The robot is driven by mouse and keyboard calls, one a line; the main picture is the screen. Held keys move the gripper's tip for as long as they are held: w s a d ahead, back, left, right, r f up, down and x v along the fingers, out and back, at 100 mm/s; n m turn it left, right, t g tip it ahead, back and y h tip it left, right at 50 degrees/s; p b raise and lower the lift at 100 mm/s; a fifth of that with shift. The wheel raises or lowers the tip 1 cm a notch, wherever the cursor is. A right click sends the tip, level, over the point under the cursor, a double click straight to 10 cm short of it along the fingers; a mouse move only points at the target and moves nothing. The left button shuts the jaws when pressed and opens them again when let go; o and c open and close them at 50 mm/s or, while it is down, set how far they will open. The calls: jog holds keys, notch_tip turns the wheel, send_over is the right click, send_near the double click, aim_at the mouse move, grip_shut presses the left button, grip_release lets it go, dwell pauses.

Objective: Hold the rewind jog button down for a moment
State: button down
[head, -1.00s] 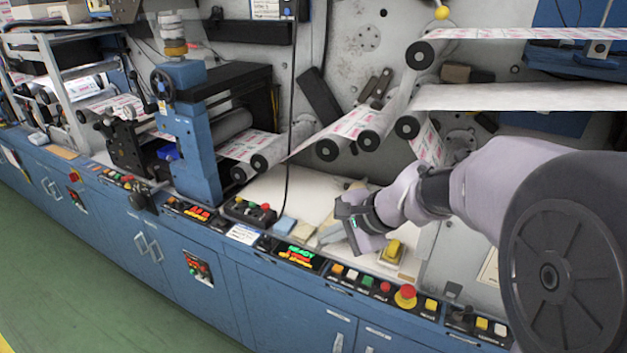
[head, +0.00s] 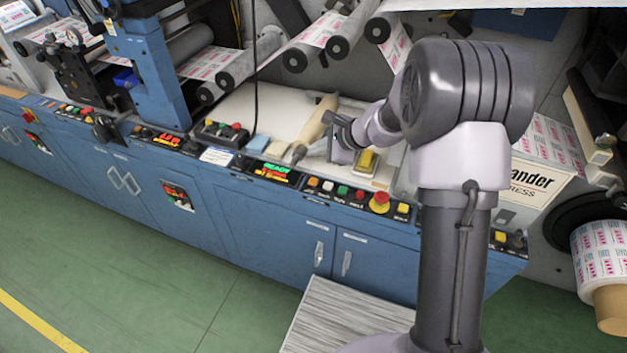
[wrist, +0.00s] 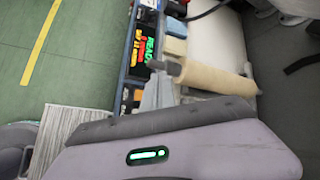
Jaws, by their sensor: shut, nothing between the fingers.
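My gripper (head: 340,156) is shut and empty. In the head view it hangs over the pale worktop, behind the control row and left of a yellow block. The control row on the blue cabinet's front edge holds an orange button (head: 313,182), a white button (head: 327,186), a green button (head: 343,190), a red button (head: 359,195) and a yellow button (head: 403,208). Their labels are too small to read, so I cannot tell which is rewind jog. No button is visibly touched. In the wrist view the gripper's own body covers the lower part and hides part of the row.
A red mushroom button on a yellow base (head: 380,203) stands between the red and yellow buttons. A lit READY display (head: 270,172) is left of the row. A beige roller-like tool (head: 318,118) lies by my gripper. The yellow block (head: 367,162) is close on its right.

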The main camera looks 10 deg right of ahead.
jog(key=b, duration=0.6)
send_over(316, 182)
notch_tip(316, 182, down, 8)
jog(key=shift+d, duration=0.1)
jog(key=shift+f+b, duration=0.35)
dwell(1.3)
jog(key=shift+f+b, duration=0.35)
jog(key=shift+b, duration=0.2)
jog(key=shift+f+b, duration=0.55)
jog(key=shift+b, duration=0.05)
dwell(0.4)
dwell(2.5)
jog(key=shift+r+p, duration=0.7)
jog(key=shift+r, duration=0.25)
